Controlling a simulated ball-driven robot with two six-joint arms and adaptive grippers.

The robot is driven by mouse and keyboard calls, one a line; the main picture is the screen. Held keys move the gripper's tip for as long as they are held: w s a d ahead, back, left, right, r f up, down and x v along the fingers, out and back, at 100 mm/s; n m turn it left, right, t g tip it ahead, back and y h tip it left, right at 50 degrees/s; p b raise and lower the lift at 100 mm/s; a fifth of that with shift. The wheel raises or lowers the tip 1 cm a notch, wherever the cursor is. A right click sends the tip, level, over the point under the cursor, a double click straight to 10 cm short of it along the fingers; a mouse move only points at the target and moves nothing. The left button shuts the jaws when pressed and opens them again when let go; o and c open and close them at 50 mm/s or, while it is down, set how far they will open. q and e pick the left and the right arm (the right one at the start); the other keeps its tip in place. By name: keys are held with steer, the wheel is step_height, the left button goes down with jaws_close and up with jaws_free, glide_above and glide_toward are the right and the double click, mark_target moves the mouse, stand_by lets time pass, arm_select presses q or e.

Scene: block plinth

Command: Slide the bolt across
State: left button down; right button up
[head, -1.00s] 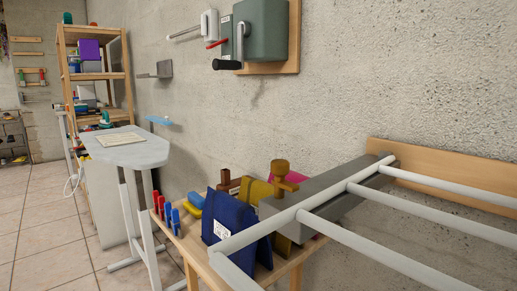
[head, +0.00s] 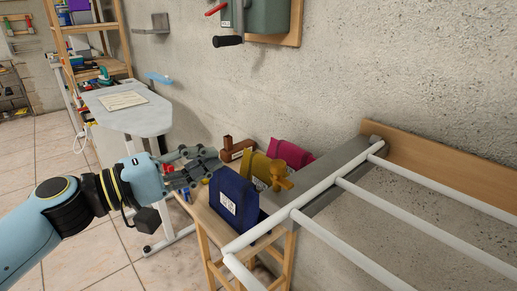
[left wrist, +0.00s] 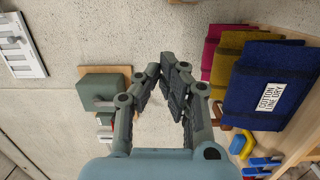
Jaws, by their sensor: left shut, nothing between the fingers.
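I cannot make out for certain which part is the bolt. My left gripper (head: 208,160) is in the head view, left of the knob and just behind the blue bag (head: 235,197). Its fingers are closed and empty. In the left wrist view the shut fingers (left wrist: 165,68) stand before the wall, between a grey-green box and the bags. My right gripper is not in view.
Yellow (head: 257,167) and magenta (head: 292,153) bags stand beside the blue one on a small wooden table. The grey-green box (head: 268,17) with a dark handle hangs higher on the wall. A white-topped stand (head: 140,113) is further back. The tiled floor at left is open.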

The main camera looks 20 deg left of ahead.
mark_target(274, 162)
arm_select(q)
steer(key=p+x, duration=0.3)
steer(key=x, duration=0.7)
steer(key=s, duration=0.1)
steer(key=s+d+p, duration=0.1)
steer(key=s+d, duration=0.1)
steer(key=shift+s+f+p, duration=0.15)
steer(key=shift+f+p, duration=0.1)
steer(key=shift+p, duration=0.15)
steer(key=shift+a, duration=0.1)
steer(key=s+d, duration=0.2)
steer(key=d, duration=0.1)
steer(key=shift+w, duration=0.1)
